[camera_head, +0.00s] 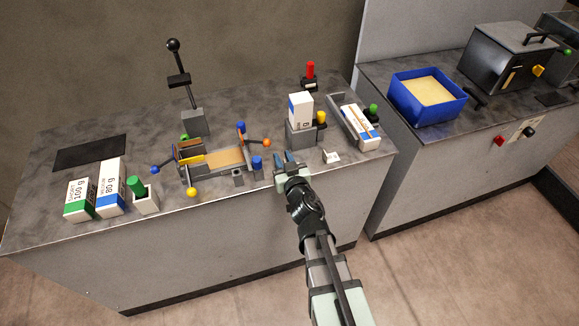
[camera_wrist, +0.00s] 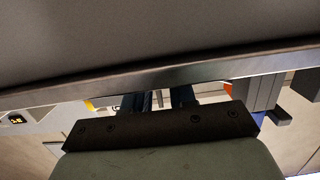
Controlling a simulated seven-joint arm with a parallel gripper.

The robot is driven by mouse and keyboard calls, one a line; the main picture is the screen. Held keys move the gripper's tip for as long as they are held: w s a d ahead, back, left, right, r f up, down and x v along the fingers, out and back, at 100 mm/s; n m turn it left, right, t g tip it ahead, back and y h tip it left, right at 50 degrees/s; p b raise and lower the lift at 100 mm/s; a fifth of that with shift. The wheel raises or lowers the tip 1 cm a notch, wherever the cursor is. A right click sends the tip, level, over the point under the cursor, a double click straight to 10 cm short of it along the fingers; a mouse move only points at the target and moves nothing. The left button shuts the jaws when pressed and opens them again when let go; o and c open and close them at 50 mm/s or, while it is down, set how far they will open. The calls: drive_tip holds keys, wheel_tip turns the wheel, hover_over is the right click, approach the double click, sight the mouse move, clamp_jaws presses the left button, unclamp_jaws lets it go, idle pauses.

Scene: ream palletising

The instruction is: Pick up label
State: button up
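I cannot make out a label for certain. A small white piece (camera_head: 331,156) lies on the counter near its front edge, and it may be the label or its holder. My gripper (camera_head: 285,158) is at the counter's front edge, left of the white piece and apart from it. Its two dark fingers stand apart with nothing seen between them. In the wrist view the fingers (camera_wrist: 157,100) show a gap, and their tips are hidden behind a metal edge. The white piece cannot be made out in the wrist view.
A clamp fixture (camera_head: 225,158) with coloured knobs stands left of my gripper. A white ream pack (camera_head: 300,110) stands on a grey block (camera_head: 300,136) behind it. A tray (camera_head: 343,108) holds another pack. Green (camera_head: 79,204) and blue (camera_head: 111,190) packs stand far left. A blue bin (camera_head: 458,105) is right.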

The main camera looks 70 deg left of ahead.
clamp_jaws()
drive_tip(key=shift+r, duration=0.15)
wheel_tip(320, 180, up, 16)
drive_tip(key=r, duration=0.1)
drive_tip(key=shift+w+a+r, duration=1)
drive_tip(key=shift+a+r, duration=0.25)
drive_tip(key=shift+a, duration=0.35)
drive_tip(key=shift+w+a+r, duration=1)
drive_tip(key=shift+a+r, duration=0.3)
drive_tip(key=shift+a, duration=0.35)
drive_tip(key=shift+w+a+r, duration=1)
drive_tip(key=shift+a+r, duration=0.25)
drive_tip(key=shift+a, duration=0.35)
